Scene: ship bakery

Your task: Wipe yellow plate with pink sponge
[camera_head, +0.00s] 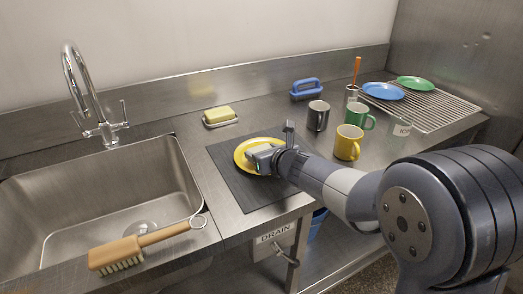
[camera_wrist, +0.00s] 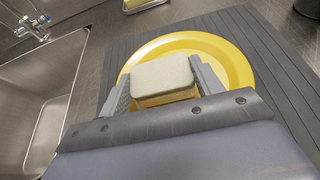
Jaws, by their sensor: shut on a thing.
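The yellow plate (camera_head: 241,152) lies on a dark ribbed mat in the head view and fills the middle of the wrist view (camera_wrist: 235,60). My gripper (camera_head: 262,158) is over the plate, its fingers (camera_wrist: 163,84) shut on the two sides of a block-shaped sponge (camera_wrist: 162,72). The sponge has a pale, cream-grey top and a tan-yellow side; I see no pink on it. It is over the plate's near middle. I cannot tell whether its underside touches the plate. In the head view the gripper hides most of the sponge.
A sink (camera_head: 110,200) is at left, with a wooden brush (camera_head: 140,247) on its front edge. A yellow block on a dish (camera_head: 219,116) is behind the mat (camera_head: 228,180). Yellow (camera_head: 347,143), green (camera_head: 368,116) and dark (camera_head: 317,117) mugs stand right. A rack (camera_head: 430,108) holds plates.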

